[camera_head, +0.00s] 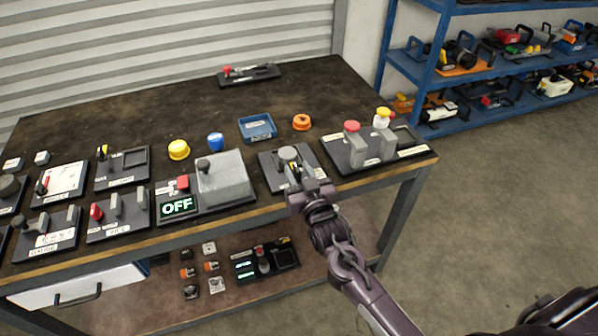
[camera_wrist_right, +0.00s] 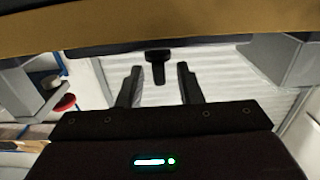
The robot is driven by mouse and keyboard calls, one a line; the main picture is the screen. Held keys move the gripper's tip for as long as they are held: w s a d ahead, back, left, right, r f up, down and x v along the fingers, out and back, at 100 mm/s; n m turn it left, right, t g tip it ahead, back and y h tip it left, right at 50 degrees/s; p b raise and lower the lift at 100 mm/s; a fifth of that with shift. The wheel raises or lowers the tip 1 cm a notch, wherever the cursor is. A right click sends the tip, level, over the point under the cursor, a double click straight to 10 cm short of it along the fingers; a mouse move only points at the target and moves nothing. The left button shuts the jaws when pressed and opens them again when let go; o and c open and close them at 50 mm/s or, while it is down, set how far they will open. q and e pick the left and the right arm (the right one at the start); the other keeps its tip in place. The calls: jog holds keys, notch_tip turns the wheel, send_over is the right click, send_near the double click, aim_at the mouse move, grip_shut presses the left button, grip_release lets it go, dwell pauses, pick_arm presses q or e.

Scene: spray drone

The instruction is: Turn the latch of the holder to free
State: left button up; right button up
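The holder looks to be the dark plate (camera_head: 268,160) at the table's front edge, with a round grey knob (camera_head: 288,154) on it. My right gripper (camera_head: 299,174) is over the front part of this plate and hides some of it. In the right wrist view, which looks upside down, the gripper's two fingers (camera_wrist_right: 158,80) are apart. A small black T-shaped piece (camera_wrist_right: 157,58), probably the latch, shows between the fingertips in the picture. I cannot tell whether the fingers touch it. My left gripper is not in view.
A plate with red and yellow knobs (camera_head: 410,152) stands right. The table's back middle (camera_head: 150,115) is clear.

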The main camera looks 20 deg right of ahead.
grip_shut()
